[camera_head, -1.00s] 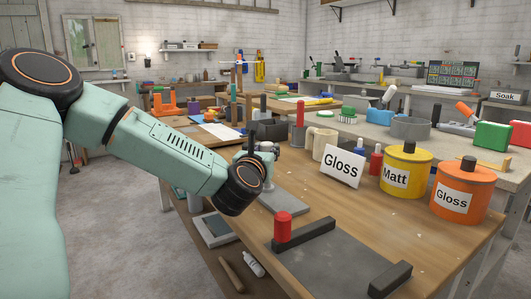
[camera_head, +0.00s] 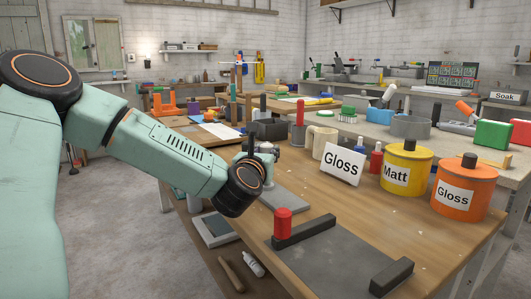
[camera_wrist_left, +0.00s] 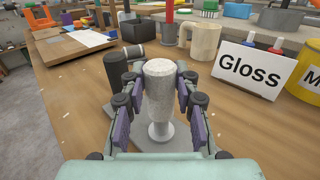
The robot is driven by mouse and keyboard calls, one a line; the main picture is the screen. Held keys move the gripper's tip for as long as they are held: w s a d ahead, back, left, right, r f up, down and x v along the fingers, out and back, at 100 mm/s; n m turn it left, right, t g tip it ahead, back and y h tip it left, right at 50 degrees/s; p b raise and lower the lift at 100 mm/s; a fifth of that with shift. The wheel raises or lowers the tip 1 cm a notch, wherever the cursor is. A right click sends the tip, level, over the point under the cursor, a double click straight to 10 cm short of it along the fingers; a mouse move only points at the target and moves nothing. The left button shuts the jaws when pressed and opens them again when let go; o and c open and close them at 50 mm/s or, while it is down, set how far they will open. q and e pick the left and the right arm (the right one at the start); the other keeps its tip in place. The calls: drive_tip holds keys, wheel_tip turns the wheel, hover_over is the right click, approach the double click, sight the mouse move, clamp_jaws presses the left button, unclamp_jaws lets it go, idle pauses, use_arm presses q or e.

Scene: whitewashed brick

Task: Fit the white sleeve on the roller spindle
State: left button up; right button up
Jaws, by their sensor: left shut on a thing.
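The off-white, rough sleeve (camera_wrist_left: 160,88) stands upright between the fingers of my left gripper (camera_wrist_left: 160,103) in the left wrist view. The gripper is shut on it. Below the sleeve a pale round foot (camera_wrist_left: 161,131) shows, above a grey plate (camera_wrist_left: 188,139). I cannot tell how far the sleeve sits over any spindle. In the head view my left gripper (camera_head: 257,160) hangs over the table, and my wrist hides most of the sleeve. A dark upright cylinder (camera_wrist_left: 117,70) stands just left of the fingers. My right gripper is not in view.
A black box (camera_head: 270,130) and a beige mug (camera_head: 325,145) stand behind the gripper. A Gloss card (camera_head: 341,165), a yellow Matt tin (camera_head: 406,170) and an orange Gloss tin (camera_head: 463,190) stand to the right. A red cylinder (camera_head: 283,224) stands near a dark mat (camera_head: 335,265) in front.

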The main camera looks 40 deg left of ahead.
use_arm(q)
drive_tip(key=shift+f+b, duration=0.75)
drive_tip(key=shift+f, duration=0.05)
drive_tip(key=shift+f+b, duration=0.95)
drive_tip(key=shift+f, duration=0.4)
drive_tip(key=o, duration=1.1)
drive_tip(key=shift+r, duration=0.1)
wheel_tip(320, 180, up, 5)
drive_tip(key=p, duration=0.4)
drive_tip(key=shift+r+p, duration=0.1)
drive_tip(key=shift+p, duration=0.25)
wheel_tip(320, 180, up, 6)
drive_tip(key=p, duration=0.7)
drive_tip(key=shift+f, duration=0.25)
